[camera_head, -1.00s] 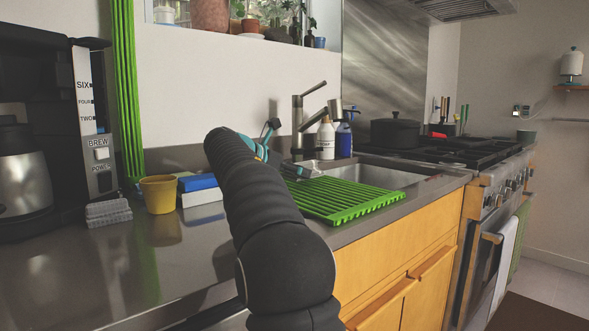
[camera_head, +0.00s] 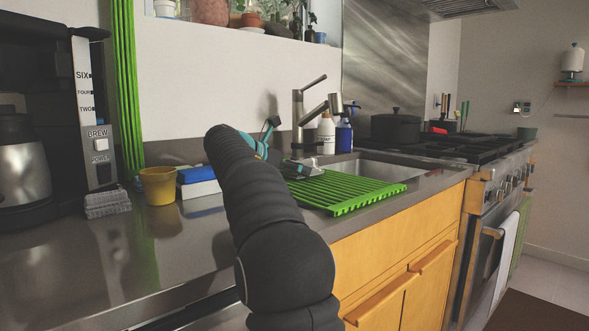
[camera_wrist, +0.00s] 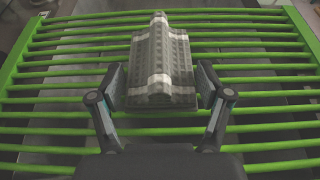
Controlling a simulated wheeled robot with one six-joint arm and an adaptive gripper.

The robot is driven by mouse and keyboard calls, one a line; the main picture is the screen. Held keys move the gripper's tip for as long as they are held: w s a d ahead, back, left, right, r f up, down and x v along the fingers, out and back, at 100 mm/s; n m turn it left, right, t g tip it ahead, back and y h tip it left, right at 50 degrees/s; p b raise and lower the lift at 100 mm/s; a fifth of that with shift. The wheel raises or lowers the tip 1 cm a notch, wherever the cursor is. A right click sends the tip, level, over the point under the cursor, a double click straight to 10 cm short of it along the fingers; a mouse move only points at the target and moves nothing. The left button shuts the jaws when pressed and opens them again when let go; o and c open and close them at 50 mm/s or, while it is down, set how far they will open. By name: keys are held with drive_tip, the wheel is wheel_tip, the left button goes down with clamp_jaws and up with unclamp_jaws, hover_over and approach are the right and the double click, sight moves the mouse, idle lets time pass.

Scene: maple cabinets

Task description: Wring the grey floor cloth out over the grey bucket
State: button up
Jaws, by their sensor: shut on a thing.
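My gripper (camera_wrist: 160,88) is shut on a grey cloth (camera_wrist: 162,62) with paler bands, seen between its fingers in the wrist view. The cloth is bunched into a ridged shape and is held over the green slatted rack (camera_wrist: 60,131). In the head view my gripper (camera_head: 306,169) is above the far left part of that rack (camera_head: 352,193), near the sink, partly behind my arm. I cannot tell the gap between cloth and rack. I see no grey bucket in either view.
The sink (camera_head: 385,171) lies right of the rack, with a tap (camera_head: 298,120) and bottles (camera_head: 326,135) behind. A second grey folded cloth (camera_head: 108,203), a yellow pot (camera_head: 159,187) and a coffee maker (camera_head: 25,165) stand left. The front left counter is clear.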

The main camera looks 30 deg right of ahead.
drive_tip(key=shift+f, duration=0.65)
idle(2.4)
wheel_tip(320, 180, up, 3)
drive_tip(key=p, duration=0.3)
drive_tip(key=shift+r, duration=0.15)
drive_tip(key=shift+r+p, duration=0.55)
drive_tip(key=shift+r, duration=2.05)
